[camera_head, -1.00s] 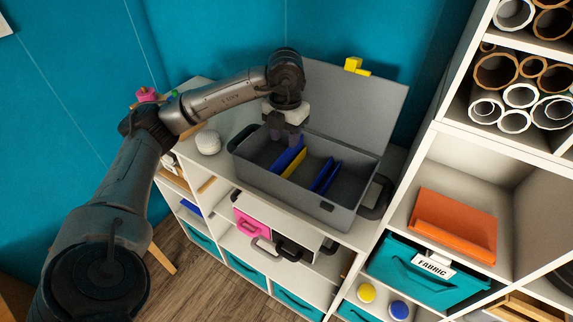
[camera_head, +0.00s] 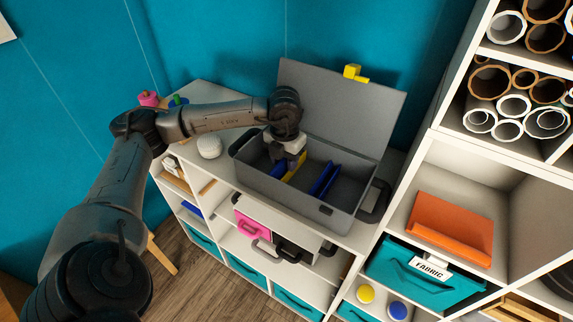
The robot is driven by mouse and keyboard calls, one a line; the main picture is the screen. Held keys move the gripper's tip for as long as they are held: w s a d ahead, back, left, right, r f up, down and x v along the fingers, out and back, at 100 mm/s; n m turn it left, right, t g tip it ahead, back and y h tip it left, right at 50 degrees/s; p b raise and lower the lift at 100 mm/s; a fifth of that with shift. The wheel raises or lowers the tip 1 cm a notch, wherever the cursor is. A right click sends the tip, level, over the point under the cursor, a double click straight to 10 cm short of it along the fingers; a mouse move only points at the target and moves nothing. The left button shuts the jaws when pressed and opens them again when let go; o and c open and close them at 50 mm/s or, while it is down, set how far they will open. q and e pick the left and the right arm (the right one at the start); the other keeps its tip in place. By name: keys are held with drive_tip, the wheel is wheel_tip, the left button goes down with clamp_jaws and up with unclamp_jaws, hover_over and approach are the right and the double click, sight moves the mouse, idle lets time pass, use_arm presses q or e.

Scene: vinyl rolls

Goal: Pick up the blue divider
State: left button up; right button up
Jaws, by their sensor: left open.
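A grey open box (camera_head: 340,210) stands on the white shelf unit. Inside it is a blue divider (camera_head: 279,169) at the left, partly hidden by my gripper. A yellow divider (camera_head: 297,166) stands just right of it. Further right are blue dividers (camera_head: 325,179) close together. My left gripper (camera_head: 282,161) points down into the left part of the box, at the left blue divider. It is open, with its fingertips largely hidden; I cannot tell whether they touch the divider. My right gripper is not in view.
The box's raised lid (camera_head: 345,105) stands behind the gripper, with a yellow piece (camera_head: 354,73) on its top edge. A white ball (camera_head: 209,145) sits left of the box. A tall shelf (camera_head: 440,150) with rolls rises on the right.

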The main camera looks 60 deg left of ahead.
use_arm(q)
clamp_jaws()
idle(0.5)
